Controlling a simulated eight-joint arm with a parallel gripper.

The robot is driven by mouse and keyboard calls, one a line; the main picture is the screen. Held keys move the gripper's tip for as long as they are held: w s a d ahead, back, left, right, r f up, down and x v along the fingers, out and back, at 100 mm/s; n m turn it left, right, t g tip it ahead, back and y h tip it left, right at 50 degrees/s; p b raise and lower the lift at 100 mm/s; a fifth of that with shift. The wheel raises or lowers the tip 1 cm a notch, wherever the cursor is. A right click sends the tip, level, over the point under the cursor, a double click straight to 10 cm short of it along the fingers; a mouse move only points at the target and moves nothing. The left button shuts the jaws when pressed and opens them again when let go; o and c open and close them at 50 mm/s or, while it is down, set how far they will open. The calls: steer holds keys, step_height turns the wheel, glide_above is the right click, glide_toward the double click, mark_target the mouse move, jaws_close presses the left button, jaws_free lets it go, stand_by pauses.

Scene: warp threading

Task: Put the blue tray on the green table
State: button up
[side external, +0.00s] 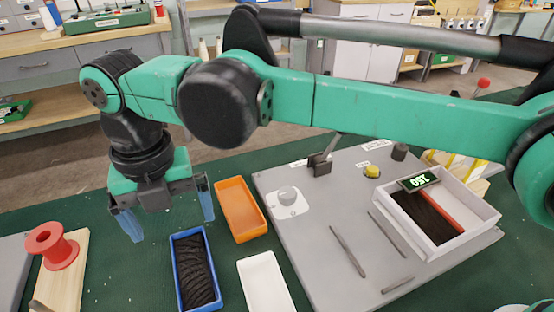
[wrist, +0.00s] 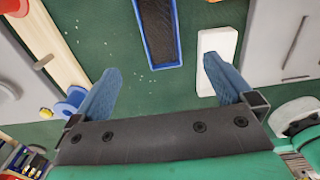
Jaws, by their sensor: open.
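The blue tray (side external: 176,272) lies on the green table (side external: 110,275) with dark, thread-like strands in it. It also shows at the top middle of the wrist view (wrist: 143,40), cut off by the frame edge. My gripper (side external: 167,212) is open and empty, above the table at the left in the side view, up and left of the blue tray. In the wrist view its two blue fingers (wrist: 161,66) are spread wide, and the tray's near end lies between their tips in the picture, apart from them.
An orange tray (side external: 240,208) and a white tray (side external: 264,282) lie close beside the blue tray. A grey board (side external: 320,235) with a white box (side external: 470,240) fills the right. A red spool (side external: 50,246) stands on a wooden board at left. Green table is bare between spool and blue tray.

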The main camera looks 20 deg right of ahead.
steer(key=w+d+r+m+t+y, duration=0.1)
steer(key=w+d+r+m, duration=0.15)
steer(key=d+m, duration=0.6)
steer(key=w+d+r+m+t, duration=0.2)
steer(key=d+r+m, duration=0.2)
steer(key=d+m, duration=0.5)
steer(key=s+d+f+m+t, duration=0.2)
steer(key=s+d+m, duration=0.2)
steer(key=d+m, duration=0.5)
steer(key=s+d+f+m+t+h, duration=0.1)
steer(key=s+d+f+m+t, duration=0.1)
steer(key=d+m, duration=0.7)
steer(key=s+f, duration=0.1)
steer(key=s, duration=0.1)
steer(key=shift+s, duration=0.4)
